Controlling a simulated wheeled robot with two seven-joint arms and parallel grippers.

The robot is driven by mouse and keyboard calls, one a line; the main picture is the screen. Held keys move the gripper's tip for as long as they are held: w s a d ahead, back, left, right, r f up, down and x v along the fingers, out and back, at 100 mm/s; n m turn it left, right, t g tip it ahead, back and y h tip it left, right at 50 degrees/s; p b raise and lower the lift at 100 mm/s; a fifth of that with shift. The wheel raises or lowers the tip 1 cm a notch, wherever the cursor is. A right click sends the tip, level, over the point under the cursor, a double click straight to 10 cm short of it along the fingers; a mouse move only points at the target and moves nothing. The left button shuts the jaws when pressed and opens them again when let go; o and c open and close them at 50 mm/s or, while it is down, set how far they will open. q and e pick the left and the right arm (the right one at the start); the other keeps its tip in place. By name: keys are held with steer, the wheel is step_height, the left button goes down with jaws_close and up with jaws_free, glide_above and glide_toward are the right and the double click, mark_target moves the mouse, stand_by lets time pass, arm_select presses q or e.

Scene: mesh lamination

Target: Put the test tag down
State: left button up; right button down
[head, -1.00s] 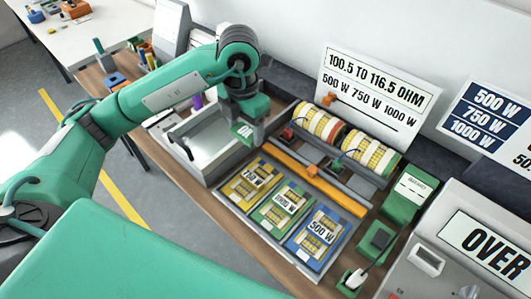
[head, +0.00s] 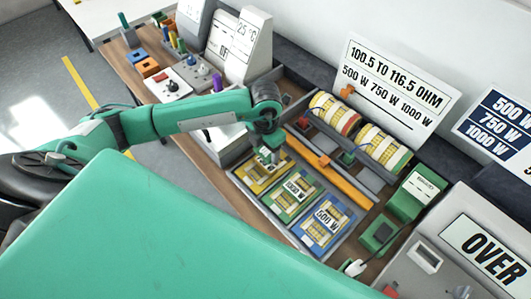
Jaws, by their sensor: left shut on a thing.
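My left gripper (head: 267,147) reaches in from the left and points down over the yellow 750 W section (head: 250,177) of the sorting tray. It is shut on a small green and white piece, which looks like the test tag (head: 267,156). The tag is held low at the back of the yellow section; whether it touches the surface cannot be told. My wrist and fingers hide part of it and the yellow section's label. The green 1000 W section (head: 290,207) and blue 500 W section (head: 312,238) lie to the right. My right gripper is not in view.
An orange bar (head: 347,184) and two striped rolls on a rack (head: 384,147) stand behind the tray. A green device (head: 415,194) and a grey unit marked OVER (head: 485,240) stand on the right. A pale bin (head: 228,148) sits left of the tray.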

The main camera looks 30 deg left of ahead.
mark_target(266, 151)
arm_select(q)
step_height(266, 151, down, 4)
steer(key=shift+r+p, duration=0.25)
steer(key=shift+p, duration=0.3)
steer(key=shift+s+f, duration=0.1)
steer(key=shift+f, duration=0.3)
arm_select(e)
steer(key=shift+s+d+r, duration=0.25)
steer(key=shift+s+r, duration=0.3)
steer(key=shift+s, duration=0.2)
arm_select(q)
steer(key=shift+f, duration=0.15)
steer(key=o, duration=0.9)
steer(key=shift+o, duration=0.4)
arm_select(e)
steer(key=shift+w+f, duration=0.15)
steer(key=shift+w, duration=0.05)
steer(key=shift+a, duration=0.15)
